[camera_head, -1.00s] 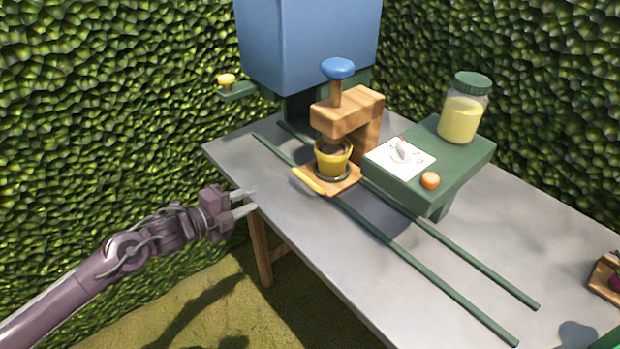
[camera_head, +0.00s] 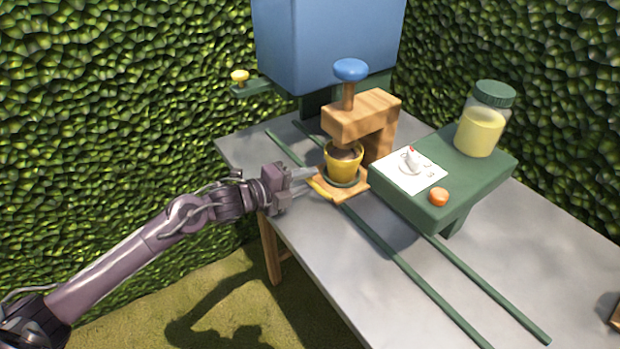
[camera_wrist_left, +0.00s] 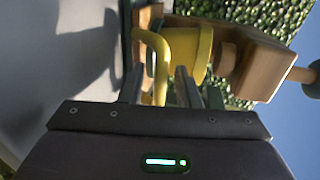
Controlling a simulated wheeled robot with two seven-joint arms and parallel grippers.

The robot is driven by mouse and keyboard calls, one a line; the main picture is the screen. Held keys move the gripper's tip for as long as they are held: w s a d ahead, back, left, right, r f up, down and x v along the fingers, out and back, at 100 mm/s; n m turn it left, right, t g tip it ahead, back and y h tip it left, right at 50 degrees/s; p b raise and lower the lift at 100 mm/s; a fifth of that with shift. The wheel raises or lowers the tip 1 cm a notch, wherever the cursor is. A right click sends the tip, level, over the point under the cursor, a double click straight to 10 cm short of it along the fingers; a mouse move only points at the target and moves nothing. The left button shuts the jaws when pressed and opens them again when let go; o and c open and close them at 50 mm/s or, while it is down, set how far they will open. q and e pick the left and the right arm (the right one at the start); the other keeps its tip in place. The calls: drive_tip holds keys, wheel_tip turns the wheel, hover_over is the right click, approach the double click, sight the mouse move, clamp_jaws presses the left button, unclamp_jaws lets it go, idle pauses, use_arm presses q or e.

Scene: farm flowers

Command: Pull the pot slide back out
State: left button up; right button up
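The pot slide (camera_head: 352,195) is a small wooden plate on two green rails, with a yellow handle (camera_head: 321,189) on its near left edge. A yellow pot (camera_head: 343,165) with dark soil stands on it, under a wooden press (camera_head: 362,116) with a blue knob (camera_head: 350,70). My left gripper (camera_head: 308,182) is at the handle from the left. In the left wrist view its two fingers (camera_wrist_left: 160,88) stand apart with the yellow handle (camera_wrist_left: 160,60) between them; I cannot tell whether either touches it. My right gripper is not in view.
Green rails (camera_head: 440,270) run along the grey table (camera_head: 300,225) toward the lower right, clear there. Right of the slide stands a green stand (camera_head: 465,190) with a dial panel (camera_head: 408,172), an orange button (camera_head: 438,197) and a yellow jar (camera_head: 482,125). A blue box (camera_head: 325,45) stands behind.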

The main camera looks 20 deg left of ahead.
use_arm(q)
drive_tip(key=shift+w+d+f, duration=0.1)
drive_tip(key=shift+w+d, duration=0.3)
drive_tip(key=shift+w, duration=0.1)
clamp_jaws()
